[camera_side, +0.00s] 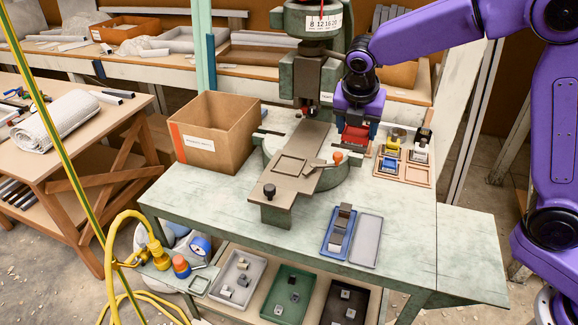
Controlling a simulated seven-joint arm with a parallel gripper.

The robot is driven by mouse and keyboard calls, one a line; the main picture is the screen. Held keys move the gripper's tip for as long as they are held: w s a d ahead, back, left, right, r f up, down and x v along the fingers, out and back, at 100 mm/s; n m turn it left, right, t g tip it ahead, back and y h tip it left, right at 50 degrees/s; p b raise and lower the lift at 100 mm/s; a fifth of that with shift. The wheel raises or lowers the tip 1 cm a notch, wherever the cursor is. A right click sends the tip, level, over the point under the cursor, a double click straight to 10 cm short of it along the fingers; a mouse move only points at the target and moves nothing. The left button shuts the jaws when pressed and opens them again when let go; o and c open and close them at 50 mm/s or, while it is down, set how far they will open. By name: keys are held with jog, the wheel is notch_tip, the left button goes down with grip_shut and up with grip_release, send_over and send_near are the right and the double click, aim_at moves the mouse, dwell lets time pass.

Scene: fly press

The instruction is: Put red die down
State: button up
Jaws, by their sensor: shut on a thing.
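My purple gripper (357,122) is shut on the red die (356,138), to the right of the fly press ram. The red die is low over the bench at the left edge of the die rack (403,183); I cannot tell whether it touches anything. The tan rack has several framed places. Dies with blue (389,164) and yellow (394,142) parts stand in it, and another (420,153) is at its right. Its front right place looks empty. The green fly press (321,50) stands behind a sliding plate (288,180) with a square recess.
A cardboard box (214,132) stands left of the press. A blue tray (338,238) with grey blocks and an empty grey tray (367,241) lie at the front. An orange-knobbed lever (337,158) is beside the plate. The bench's right front is clear.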

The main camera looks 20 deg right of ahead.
jog(key=s+a+r, duration=0.1)
jog(key=a+r, duration=0.1)
jog(key=a, duration=0.3)
jog(key=w+a+f, duration=0.1)
jog(key=w+f, duration=0.1)
jog(key=w, duration=0.1)
jog(key=w+a+f, duration=0.2)
jog(key=w+f, duration=0.1)
jog(key=w, duration=0.1)
jog(key=w+a+f, duration=0.2)
jog(key=w+f, duration=0.1)
jog(key=w, duration=0.1)
jog(key=shift+w+a+f, duration=0.2)
jog(key=shift+w+a, duration=0.05)
jog(key=shift+w+a+f, duration=0.2)
jog(key=shift+w+f, duration=0.35)
jog(key=shift+f, duration=0.1)
jog(key=shift+w+f, duration=0.15)
jog(key=shift+f, duration=1.5)
jog(key=shift+f, duration=0.15)
jog(key=o, duration=1.4)
